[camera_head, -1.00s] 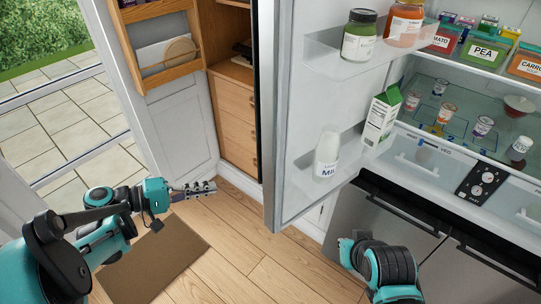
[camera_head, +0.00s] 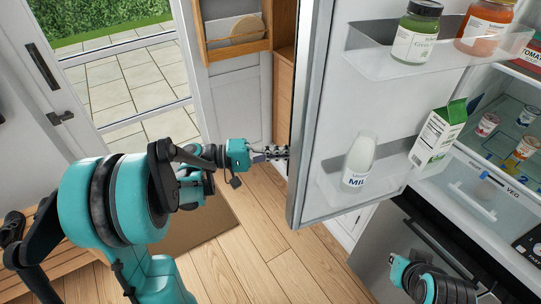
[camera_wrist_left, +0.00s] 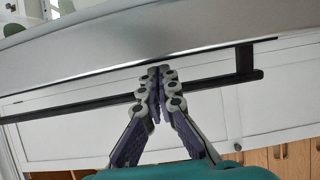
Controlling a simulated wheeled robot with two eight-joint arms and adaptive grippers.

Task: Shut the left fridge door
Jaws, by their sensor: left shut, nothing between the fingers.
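The left fridge door (camera_head: 310,130) stands wide open in the head view, its inner side with shelves facing right. My left gripper (camera_head: 280,152) is shut and empty, at the outer side of the door near its free edge. In the left wrist view the closed fingertips (camera_wrist_left: 160,72) lie close to the silver door edge (camera_wrist_left: 150,45), in front of a long black bar handle (camera_wrist_left: 205,82). I cannot tell whether they touch the door. Part of my right arm shows at the bottom right of the head view, but its gripper fingers do not show.
The fridge interior (camera_head: 490,205) is exposed at right. Wooden floor (camera_head: 255,245) is clear below the door.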

